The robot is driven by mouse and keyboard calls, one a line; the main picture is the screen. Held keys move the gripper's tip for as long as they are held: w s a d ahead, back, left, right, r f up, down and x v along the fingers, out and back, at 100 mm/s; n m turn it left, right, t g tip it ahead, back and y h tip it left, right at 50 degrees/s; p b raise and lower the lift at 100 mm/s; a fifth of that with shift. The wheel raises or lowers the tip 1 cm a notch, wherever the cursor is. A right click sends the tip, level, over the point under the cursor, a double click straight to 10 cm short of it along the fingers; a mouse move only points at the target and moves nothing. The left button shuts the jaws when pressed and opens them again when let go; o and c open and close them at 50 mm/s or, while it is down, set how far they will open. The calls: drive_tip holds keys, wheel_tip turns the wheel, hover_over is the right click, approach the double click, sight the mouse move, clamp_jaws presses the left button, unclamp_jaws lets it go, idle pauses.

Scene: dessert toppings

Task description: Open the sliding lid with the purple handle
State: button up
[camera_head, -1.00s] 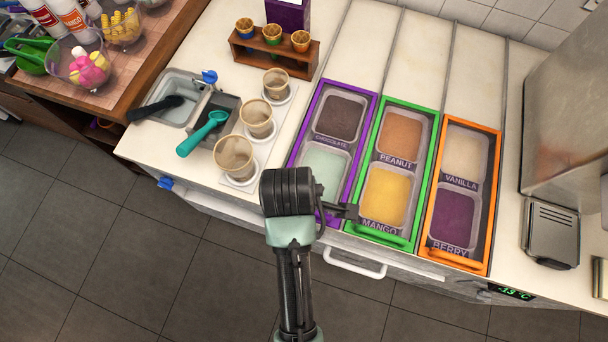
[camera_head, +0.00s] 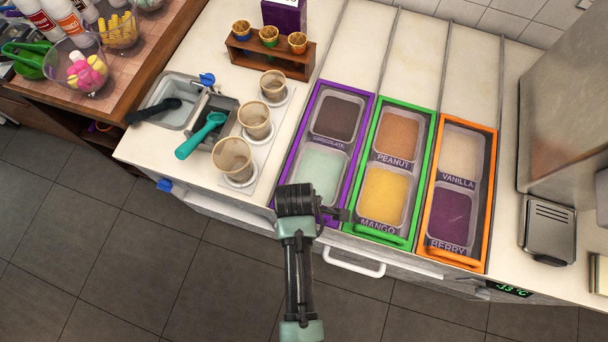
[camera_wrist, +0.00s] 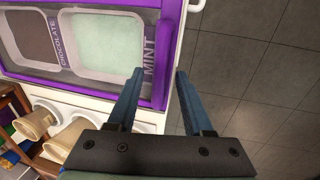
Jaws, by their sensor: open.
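The purple-framed sliding lid (camera_head: 355,145) covers the chocolate and mint tubs at the left of the freezer row. It looks closed, with the tubs visible through its clear panel. Its front end and purple handle are mostly hidden by my gripper (camera_head: 338,213) in the head view. In the wrist view the purple handle (camera_wrist: 160,62) runs along the near edge of the lid, beside the MINT label. My gripper (camera_wrist: 159,72) is open and empty, its two blue-grey fingers on either side of the purple bar. I cannot tell whether they touch it.
A green-framed lid (camera_head: 421,135) and an orange-framed lid (camera_head: 485,190) lie to the right. A white drawer handle (camera_head: 354,263) sticks out below the counter edge. Several paper cups (camera_head: 233,158) stand to the left.

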clamp_jaws()
idle(1.4)
